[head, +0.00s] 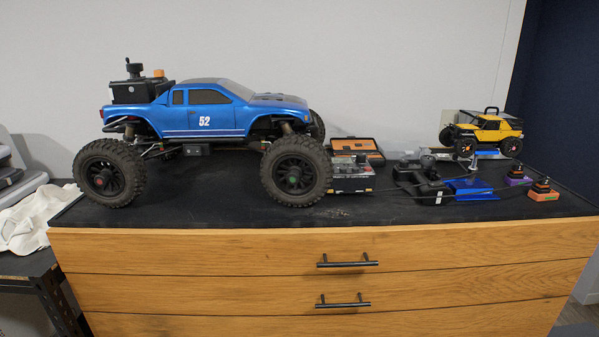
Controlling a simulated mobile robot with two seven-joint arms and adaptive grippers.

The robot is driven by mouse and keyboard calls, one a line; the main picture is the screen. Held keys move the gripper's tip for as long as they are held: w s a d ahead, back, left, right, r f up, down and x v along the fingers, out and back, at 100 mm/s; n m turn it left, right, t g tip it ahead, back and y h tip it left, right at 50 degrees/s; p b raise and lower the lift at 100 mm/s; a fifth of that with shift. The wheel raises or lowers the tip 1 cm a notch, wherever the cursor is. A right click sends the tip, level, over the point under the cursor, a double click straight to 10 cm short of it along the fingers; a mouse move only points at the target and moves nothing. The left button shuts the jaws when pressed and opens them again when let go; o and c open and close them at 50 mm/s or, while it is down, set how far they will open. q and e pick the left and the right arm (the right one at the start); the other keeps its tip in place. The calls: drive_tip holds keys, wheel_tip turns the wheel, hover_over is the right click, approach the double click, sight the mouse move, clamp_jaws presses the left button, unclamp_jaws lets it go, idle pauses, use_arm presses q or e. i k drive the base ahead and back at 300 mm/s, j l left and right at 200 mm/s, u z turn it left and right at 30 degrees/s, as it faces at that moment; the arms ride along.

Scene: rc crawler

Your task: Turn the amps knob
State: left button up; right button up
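A small grey box with dark and red parts, which looks like a charger (351,184), sits on the black top just right of the blue truck's front wheel. Small knob-like shapes show on its upper side. They are too small to tell which one is the amps knob or how it is turned. The wheel stands close to the box's left side. Neither of my grippers is in the head view.
A large blue truck (221,118) numbered 52 fills the left of the wooden drawer cabinet (200,251). An orange-edged case (357,146) lies behind the box. A black controller (423,181), blue tray (471,188), cables and yellow crawler (483,130) are right. The front strip is mostly clear.

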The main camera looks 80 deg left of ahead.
sight(361, 157)
drive_tip(key=u, duration=2.1)
